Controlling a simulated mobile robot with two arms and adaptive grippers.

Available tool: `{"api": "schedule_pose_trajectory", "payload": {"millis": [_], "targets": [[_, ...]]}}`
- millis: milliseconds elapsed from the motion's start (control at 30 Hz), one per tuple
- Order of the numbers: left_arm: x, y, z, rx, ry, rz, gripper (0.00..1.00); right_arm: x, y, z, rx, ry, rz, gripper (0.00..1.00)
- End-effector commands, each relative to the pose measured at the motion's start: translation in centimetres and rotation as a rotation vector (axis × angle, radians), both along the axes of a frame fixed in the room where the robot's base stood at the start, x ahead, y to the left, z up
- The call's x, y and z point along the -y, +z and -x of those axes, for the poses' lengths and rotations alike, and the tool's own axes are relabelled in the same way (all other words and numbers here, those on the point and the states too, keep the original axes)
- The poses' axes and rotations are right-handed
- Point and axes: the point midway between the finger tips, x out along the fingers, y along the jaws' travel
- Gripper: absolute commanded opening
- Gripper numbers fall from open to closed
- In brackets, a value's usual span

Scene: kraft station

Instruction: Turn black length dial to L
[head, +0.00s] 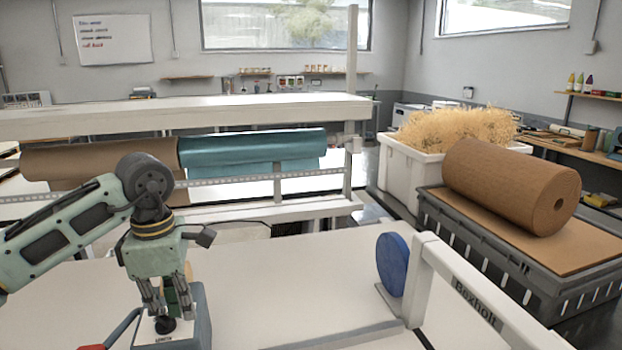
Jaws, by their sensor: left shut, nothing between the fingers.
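The black length dial (166,325) is on the top face of a small grey-blue box (200,318) at the lower left of the head view. A white label under the dial seems to read LENGTH. My left gripper (168,310) points down right over the dial, shut with nothing between its fingers. The fingertips are close to the dial, and I cannot tell whether they touch it. The dial's pointer and its letter marks are too small or hidden to read. My right gripper is not in view.
A white table (290,290) spreads right of the box, mostly bare. A blue disc (392,264) stands by a white frame marked Boxholt (465,290). Brown (100,165) and teal (255,150) paper rolls lie behind. A grey crate (490,262) carries a brown roll (500,185).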

Motion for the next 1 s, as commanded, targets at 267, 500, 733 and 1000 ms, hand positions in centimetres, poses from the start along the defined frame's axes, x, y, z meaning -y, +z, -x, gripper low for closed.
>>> {"api": "schedule_pose_trajectory", "payload": {"millis": [267,500,733,1000], "targets": [[-0.1,-0.1,0.4,-0.006,0.000,-0.003,0.00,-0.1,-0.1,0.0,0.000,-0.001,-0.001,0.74],[-0.1,-0.1,0.4,-0.006,0.001,-0.003,0.00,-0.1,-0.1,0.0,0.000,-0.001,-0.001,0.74],[0.6,-0.1,0.4,-0.005,0.000,-0.002,0.00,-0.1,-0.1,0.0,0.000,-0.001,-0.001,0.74],[0.8,1.4,0.4,-0.002,0.000,0.000,0.00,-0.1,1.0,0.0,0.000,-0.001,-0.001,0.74]]}}
